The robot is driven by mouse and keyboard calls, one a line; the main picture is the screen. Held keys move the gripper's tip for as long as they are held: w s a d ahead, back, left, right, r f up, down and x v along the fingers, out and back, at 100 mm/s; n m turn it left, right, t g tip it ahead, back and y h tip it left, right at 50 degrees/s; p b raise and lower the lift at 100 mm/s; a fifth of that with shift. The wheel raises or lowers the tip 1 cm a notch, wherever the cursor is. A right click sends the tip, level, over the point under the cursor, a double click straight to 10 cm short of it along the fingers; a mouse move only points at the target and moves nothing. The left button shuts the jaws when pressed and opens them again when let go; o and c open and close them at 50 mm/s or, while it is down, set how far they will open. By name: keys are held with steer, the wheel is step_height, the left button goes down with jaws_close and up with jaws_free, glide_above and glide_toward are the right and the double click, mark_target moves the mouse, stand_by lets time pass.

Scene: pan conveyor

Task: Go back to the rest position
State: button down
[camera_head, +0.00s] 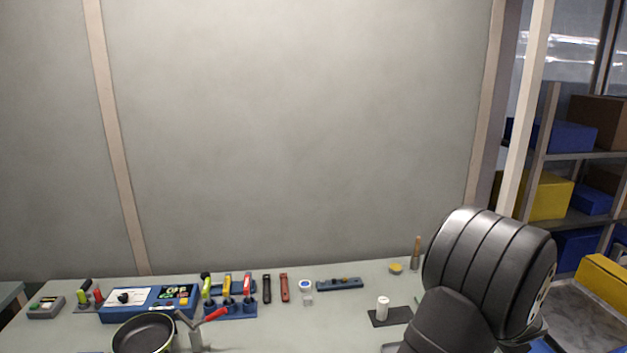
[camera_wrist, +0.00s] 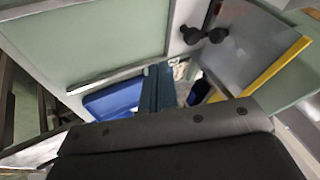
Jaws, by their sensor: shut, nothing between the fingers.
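My gripper (camera_wrist: 157,88) shows in the wrist view as two dark teal fingers lying together beyond a dark body with bolts. It is shut with nothing between the fingers. It is tilted over, and below and beyond it are a blue bin-like object (camera_wrist: 112,101) and pale green surfaces. In the head view my dark arm rises at the lower right, and the gripper is hidden or out of frame there.
The green workbench (camera_head: 265,335) carries a dark pan (camera_head: 145,335) at front left, a blue control box (camera_head: 150,302), a blue tool holder (camera_head: 230,309) and a white cylinder (camera_head: 382,307) on a black pad. A shelf (camera_head: 590,153) with boxes stands at right.

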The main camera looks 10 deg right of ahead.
steer(key=w+f, duration=0.1)
steer(key=w, duration=0.1)
steer(key=w+f, duration=0.1)
steer(key=w, duration=0.1)
steer(key=shift+w+d+f, duration=0.1)
steer(key=shift+d+f, duration=0.05)
steer(key=shift+f, duration=0.05)
steer(key=shift+w+f, duration=0.1)
steer(key=shift+w, duration=0.35)
